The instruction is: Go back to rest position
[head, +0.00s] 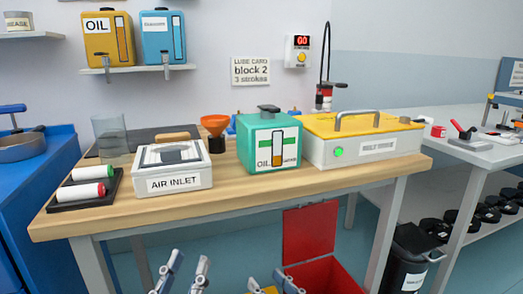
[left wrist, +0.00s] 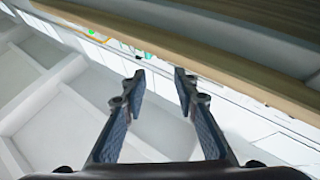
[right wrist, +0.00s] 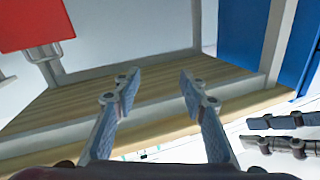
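My left gripper (head: 191,260) is low in the head view, in front of and below the workbench's front edge. In the left wrist view its two fingers (left wrist: 159,76) are apart with nothing between them. My right gripper (head: 266,281) is to its right, at the bottom of the head view. In the right wrist view its fingers (right wrist: 159,76) are also apart and empty. The left gripper's fingers (right wrist: 285,133) show at the right of that view. Neither gripper touches anything that I can see.
The wooden workbench (head: 232,195) carries an air inlet box (head: 179,183), a green oil can (head: 268,134), a yellow-lidded machine (head: 405,144) and a black tray (head: 82,204) with two rollers. A red open bin (head: 310,232) stands under the bench, close behind my right gripper.

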